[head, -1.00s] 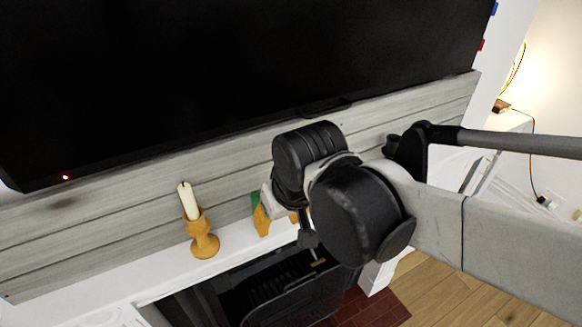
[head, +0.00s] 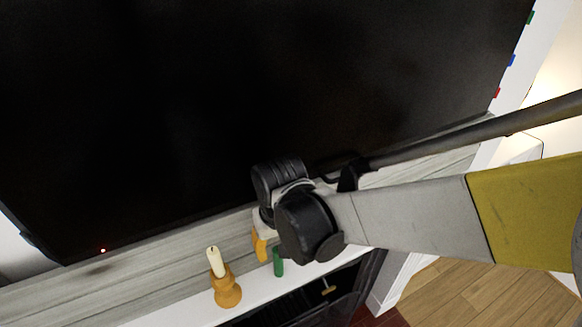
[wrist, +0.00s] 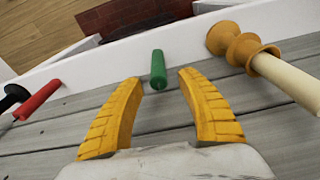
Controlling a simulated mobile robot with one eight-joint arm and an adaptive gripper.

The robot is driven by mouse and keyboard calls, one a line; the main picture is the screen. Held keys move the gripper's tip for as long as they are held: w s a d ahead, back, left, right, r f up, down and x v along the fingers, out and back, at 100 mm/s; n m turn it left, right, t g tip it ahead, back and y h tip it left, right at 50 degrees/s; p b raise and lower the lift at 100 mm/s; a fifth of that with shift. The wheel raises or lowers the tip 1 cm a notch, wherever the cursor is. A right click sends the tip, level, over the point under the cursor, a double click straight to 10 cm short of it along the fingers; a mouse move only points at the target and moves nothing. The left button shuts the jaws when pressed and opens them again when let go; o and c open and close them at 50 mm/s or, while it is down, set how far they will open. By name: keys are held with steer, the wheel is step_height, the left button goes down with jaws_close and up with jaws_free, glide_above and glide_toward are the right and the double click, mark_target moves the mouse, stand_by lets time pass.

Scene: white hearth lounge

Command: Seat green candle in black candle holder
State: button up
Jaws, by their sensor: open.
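The green candle (head: 278,262) stands on the white mantel, just right of my gripper's yellow finger in the head view. In the wrist view the green candle (wrist: 158,70) shows beyond and between my open, empty fingertips. My gripper (wrist: 157,78) also shows in the head view (head: 260,247), partly hidden by my wrist. A black object (wrist: 14,94), which looks like the black candle holder, sits at the left edge of the wrist view and is partly cut off. It is not visible in the head view.
A red candle (wrist: 38,100) is beside the black holder; whether they touch is unclear. A wooden holder (head: 227,291) with a white candle (head: 216,262) stands left of the green candle in the head view. A grey plank wall and black screen (head: 250,90) rise behind the narrow mantel.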

mark_target(278, 263)
steer(key=f, duration=0.4)
steer(key=shift+w+a+f, duration=0.1)
steer(key=shift+w+f, duration=0.1)
steer(key=shift+w, duration=0.2)
steer(key=shift+s, duration=0.1)
jaws_close()
steer(key=shift+r, duration=0.1)
